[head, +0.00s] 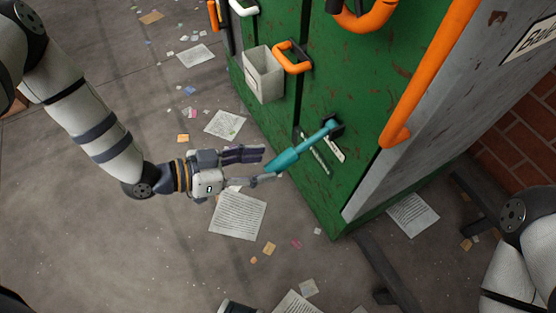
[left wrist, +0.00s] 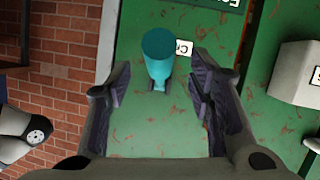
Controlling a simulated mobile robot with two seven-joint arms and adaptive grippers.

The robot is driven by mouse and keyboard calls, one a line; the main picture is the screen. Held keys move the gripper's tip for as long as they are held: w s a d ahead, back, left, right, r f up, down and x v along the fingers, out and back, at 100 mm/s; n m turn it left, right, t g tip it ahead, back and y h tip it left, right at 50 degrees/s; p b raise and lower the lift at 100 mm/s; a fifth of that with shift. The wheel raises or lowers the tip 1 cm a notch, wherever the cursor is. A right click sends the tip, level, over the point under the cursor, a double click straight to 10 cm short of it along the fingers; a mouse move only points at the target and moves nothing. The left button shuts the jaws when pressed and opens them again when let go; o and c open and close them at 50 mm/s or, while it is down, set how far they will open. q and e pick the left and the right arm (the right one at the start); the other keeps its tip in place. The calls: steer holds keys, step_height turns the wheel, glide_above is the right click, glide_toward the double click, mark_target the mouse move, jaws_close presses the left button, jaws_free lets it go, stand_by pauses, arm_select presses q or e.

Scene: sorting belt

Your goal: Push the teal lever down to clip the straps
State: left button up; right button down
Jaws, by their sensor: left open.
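The teal lever (head: 300,150) sticks out from the front of the green machine (head: 330,190), its thick grip end towards my left gripper. My left gripper (head: 269,167) is open and empty, its fingers pointing at the lever's grip end. In the left wrist view, the lever (left wrist: 160,60) shows end-on, ahead of the gap between the two open fingers (left wrist: 157,85). I cannot tell whether a fingertip touches it. Straps are not clearly seen. My right gripper is not in view; only part of my right arm shows at the lower right.
A grey bin (head: 264,78) and orange handles (head: 292,58) are on the green front, above the lever. A long orange bar (head: 430,75) runs along the machine's edge. Papers (head: 238,214) litter the floor. A brick wall (head: 520,145) stands at the right.

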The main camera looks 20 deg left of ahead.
arm_select(q)
steer(key=v, duration=0.6)
steer(key=shift+s+a, duration=0.1)
steer(key=s+d+f+n+g+y, duration=0.1)
steer(key=s+f+n+g+y, duration=0.35)
steer(key=s, duration=0.85)
steer(key=s+d+f+n+g+y, duration=0.1)
steer(key=s+f+n+g+y, duration=0.1)
steer(key=s+f+g, duration=0.75)
steer(key=s+a+r+n+g+y, duration=0.1)
steer(key=s+a+r+y, duration=0.15)
steer(key=s, duration=0.65)
steer(key=s+a+r+n+g+y, duration=0.15)
steer(key=s+r, duration=0.25)
steer(key=s, duration=0.6)
steer(key=w+r+t+p, duration=0.5)
steer(key=w+r+p, duration=0.7)
steer(key=r+p, duration=0.4)
steer(key=shift+a+m, duration=0.35)
steer(key=shift+m, duration=0.05)
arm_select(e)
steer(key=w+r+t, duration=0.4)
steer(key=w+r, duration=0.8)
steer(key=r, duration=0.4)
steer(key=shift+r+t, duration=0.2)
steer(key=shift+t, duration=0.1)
